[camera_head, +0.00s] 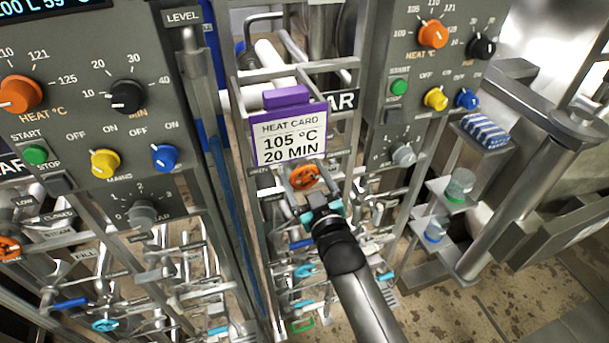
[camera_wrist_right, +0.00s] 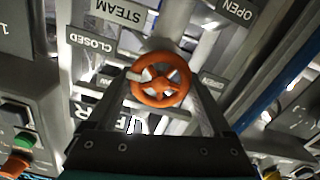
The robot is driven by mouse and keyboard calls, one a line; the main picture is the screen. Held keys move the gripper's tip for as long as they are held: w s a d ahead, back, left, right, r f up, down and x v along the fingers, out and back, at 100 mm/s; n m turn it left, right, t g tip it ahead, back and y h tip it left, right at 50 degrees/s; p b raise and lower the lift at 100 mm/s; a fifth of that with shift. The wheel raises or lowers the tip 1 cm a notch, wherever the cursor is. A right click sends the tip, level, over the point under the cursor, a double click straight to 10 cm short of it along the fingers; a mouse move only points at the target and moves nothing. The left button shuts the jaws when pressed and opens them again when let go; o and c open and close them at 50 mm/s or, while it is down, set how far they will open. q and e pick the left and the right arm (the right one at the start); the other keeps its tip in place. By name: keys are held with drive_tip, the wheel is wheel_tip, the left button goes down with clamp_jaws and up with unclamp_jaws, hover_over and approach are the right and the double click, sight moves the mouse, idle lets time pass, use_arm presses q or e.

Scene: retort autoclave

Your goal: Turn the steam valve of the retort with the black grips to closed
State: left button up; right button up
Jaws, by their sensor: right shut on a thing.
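The orange steam valve handwheel (camera_head: 304,176) sits just below the heat card in the head view. In the right wrist view the same orange wheel (camera_wrist_right: 160,72) shows face-on, spoked, in front of upside-down STEAM, CLOSED and OPEN labels. My right gripper (camera_head: 313,197) comes from below and is shut on the wheel; in the right wrist view its two fingers (camera_wrist_right: 163,90) lie on either side of it. The head view does not show clearly where the valve's pointer stands. My left gripper is not in view.
A purple-edged heat card (camera_head: 288,135) reads 105 °C, 20 MIN. Control panels (camera_head: 85,75) with knobs flank the wheel left and right (camera_head: 425,80). Dense pipes with blue handles (camera_head: 303,271) lie below. Another orange wheel (camera_head: 8,246) is at far left. Shelves with jars (camera_head: 459,184) stand right.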

drive_tip(key=o, duration=1.1)
drive_tip(key=shift+o, duration=0.2)
drive_tip(key=shift+s, duration=0.1)
drive_tip(key=v, duration=1.5)
drive_tip(key=shift+b, duration=0.4)
drive_tip(key=s+d+f+m+g+h+b, duration=0.1)
drive_tip(key=s+d+f+g+b, duration=0.15)
drive_tip(key=f, duration=0.95)
drive_tip(key=s+d+f+g+h+b, duration=0.1)
drive_tip(key=s+f+g+b, duration=0.2)
drive_tip(key=f, duration=0.9)
drive_tip(key=s+d+f+m+g+h+b, duration=0.1)
drive_tip(key=s+f+g+b, duration=0.2)
drive_tip(key=f, duration=1)
drive_tip(key=s+d+f+m+g+h+b, duration=0.1)
drive_tip(key=s+d+f+g+b, duration=0.2)
drive_tip(key=s+f, duration=0.9)
drive_tip(key=s+d+f+g+h+b, duration=0.1)
drive_tip(key=s+d+f+g+b, duration=0.3)
drive_tip(key=s+f, duration=0.8)
wheel_tip(320, 180, down, 2)
drive_tip(key=d+b, duration=0.2)
drive_tip(key=b, duration=0.1)
drive_tip(key=shift+s+m, duration=0.35)
drive_tip(key=shift+m, duration=0.05)
